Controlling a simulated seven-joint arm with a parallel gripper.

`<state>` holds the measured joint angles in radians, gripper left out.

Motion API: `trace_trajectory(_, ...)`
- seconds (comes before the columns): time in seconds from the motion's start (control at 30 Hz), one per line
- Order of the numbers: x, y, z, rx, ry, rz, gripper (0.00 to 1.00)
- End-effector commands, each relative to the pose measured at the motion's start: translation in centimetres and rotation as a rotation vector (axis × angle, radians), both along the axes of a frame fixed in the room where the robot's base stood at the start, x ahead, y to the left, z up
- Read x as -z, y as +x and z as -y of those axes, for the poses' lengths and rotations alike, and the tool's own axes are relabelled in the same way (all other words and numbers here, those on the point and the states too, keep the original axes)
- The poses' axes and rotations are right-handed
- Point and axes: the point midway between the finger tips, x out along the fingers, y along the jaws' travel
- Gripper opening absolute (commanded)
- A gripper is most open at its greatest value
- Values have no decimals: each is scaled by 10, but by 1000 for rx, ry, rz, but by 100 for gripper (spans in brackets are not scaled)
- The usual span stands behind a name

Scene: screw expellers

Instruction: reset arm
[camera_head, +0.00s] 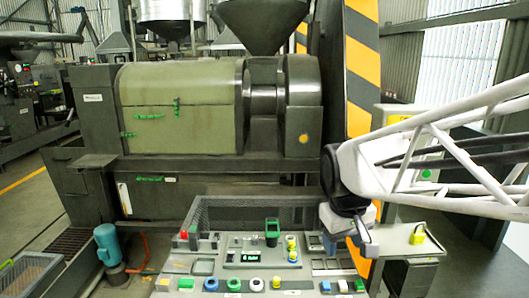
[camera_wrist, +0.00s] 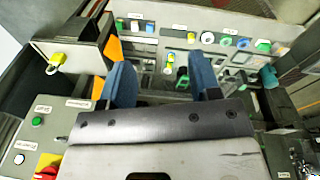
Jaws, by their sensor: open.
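My gripper (camera_head: 345,245) hangs at the end of my white lattice arm, above the right part of the control panel (camera_head: 232,270) in the head view. In the wrist view my gripper (camera_wrist: 164,84) shows two blue fingers spread apart, with nothing held between them. The panel with coloured buttons and knobs lies beyond the fingers there. A yellow-and-green part (camera_wrist: 168,62) on the panel shows in the gap between the fingers, apart from them. Whether the fingertips touch anything below is hard to tell.
A green screw expeller (camera_head: 180,108) stands behind the panel, with hoppers above. A yellow-and-black striped post (camera_head: 362,65) rises behind my arm. A yellow padlock (camera_head: 417,234) is on the box at right. A blue motor (camera_head: 107,243) stands at left.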

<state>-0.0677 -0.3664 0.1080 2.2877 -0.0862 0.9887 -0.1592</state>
Motion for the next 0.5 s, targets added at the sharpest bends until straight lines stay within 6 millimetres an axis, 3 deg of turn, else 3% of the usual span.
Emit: trace_trajectory(0.5, 19, -114, 18, 210, 77, 86, 57)
